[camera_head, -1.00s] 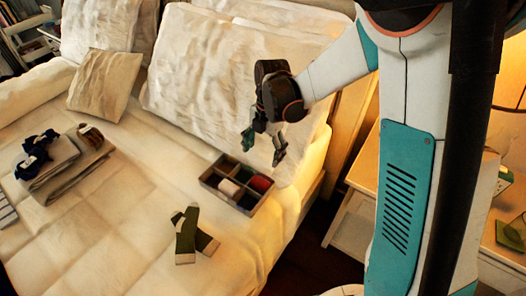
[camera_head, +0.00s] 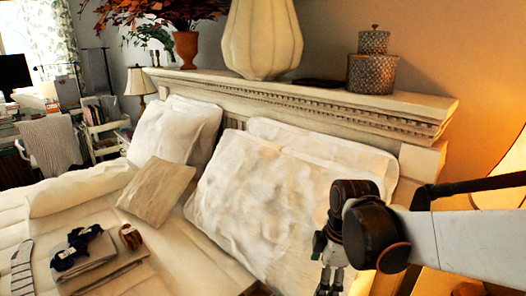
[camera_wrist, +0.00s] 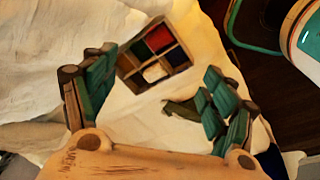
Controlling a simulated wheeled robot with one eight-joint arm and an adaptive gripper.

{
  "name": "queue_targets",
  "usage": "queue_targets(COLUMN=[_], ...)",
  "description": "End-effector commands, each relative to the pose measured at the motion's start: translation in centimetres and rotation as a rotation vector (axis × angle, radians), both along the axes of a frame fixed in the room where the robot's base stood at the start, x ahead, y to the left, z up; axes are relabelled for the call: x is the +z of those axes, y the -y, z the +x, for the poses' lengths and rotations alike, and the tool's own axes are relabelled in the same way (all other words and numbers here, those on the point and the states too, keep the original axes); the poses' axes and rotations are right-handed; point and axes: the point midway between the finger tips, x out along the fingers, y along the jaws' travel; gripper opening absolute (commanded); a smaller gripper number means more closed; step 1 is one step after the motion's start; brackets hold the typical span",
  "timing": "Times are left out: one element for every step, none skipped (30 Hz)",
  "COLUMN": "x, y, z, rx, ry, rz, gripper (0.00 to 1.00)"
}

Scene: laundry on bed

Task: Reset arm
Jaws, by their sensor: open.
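My gripper (camera_head: 331,280) shows at the lower right of the head view, in front of the large white pillows, with its fingers pointing down. In the wrist view my gripper (camera_wrist: 158,108) has its two teal fingers spread wide apart, with nothing between them. A divided box (camera_wrist: 153,55) lies on the bed beyond the fingers in the wrist view, with red, dark and white rolled items in its compartments. A green sock (camera_wrist: 183,109) lies near the right finger and is partly hidden by it. The box and sock are outside the head view.
White pillows (camera_head: 245,195) and a tan cushion (camera_head: 157,190) lean by the headboard (camera_head: 300,95). Folded clothes (camera_head: 100,262) lie at the lower left. The headboard shelf holds a plant pot (camera_head: 187,50), a large pale vase (camera_head: 262,40) and patterned boxes (camera_head: 372,72).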

Motion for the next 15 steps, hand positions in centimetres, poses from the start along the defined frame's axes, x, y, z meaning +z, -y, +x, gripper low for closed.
queue_targets(x=[0.8, 1.3, 1.8, 2.2, 2.5, 3.0, 3.3, 3.7, 4.1, 4.3, 4.6, 4.9, 5.1, 5.3, 5.6], y=[0.4, 0.6, 0.9, 1.2, 1.4, 1.6, 1.8, 2.0, 2.3, 2.5, 2.7, 2.9, 3.1, 3.3, 3.6], z=[-0.9, -1.3, -1.9, -2.3, -2.7, -3.2, -3.7, -4.1, -4.7, -5.1, -5.5, -6.1, -6.5, -7.0, -7.5], rx=[-0.076, -0.127, -0.192, -0.240, -0.289, -0.354, -0.402, -0.450, -0.514, -0.560, -0.608, -0.670, -0.717, -0.762, -0.824], ry=[0.018, 0.029, 0.044, 0.055, 0.067, 0.081, 0.092, 0.104, 0.119, 0.129, 0.141, 0.155, 0.166, 0.177, 0.192], rz=[0.010, 0.017, 0.028, 0.037, 0.047, 0.061, 0.074, 0.085, 0.103, 0.116, 0.131, 0.150, 0.167, 0.183, 0.205], gripper=[0.78, 0.78, 0.78, 0.78, 0.78, 0.78, 0.78, 0.78, 0.78, 0.78, 0.78, 0.78, 0.78, 0.78, 0.78])
